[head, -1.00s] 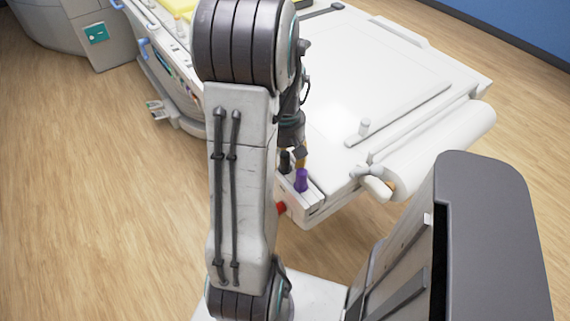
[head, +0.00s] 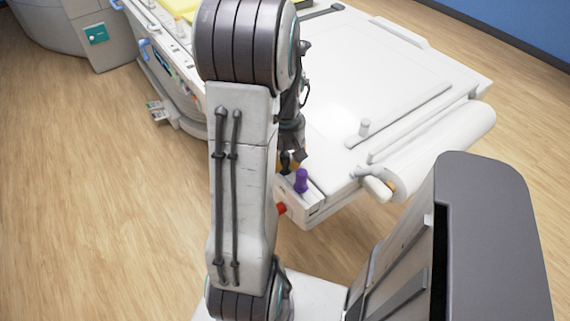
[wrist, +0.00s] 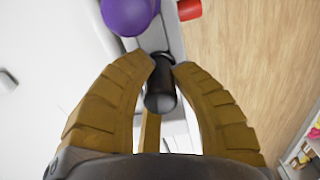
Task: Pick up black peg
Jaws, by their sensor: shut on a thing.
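The black peg (wrist: 160,97) is between the tips of my gripper (wrist: 163,64) in the wrist view, and the yellow-brown fingers are shut on it. The peg stands at the white corner block of the table; I cannot tell whether its base is clear of the block. In the head view the peg (head: 286,162) is small and partly hidden by my arm and gripper. A purple peg (head: 301,181) stands right beside it on the block and also shows in the wrist view (wrist: 128,14).
A red knob (head: 281,209) sticks out from the block's side and also shows in the wrist view (wrist: 189,9). The white table (head: 400,95) extends behind, with a white roll (head: 436,148) along its right edge. Open wood floor (head: 110,230) lies to the left.

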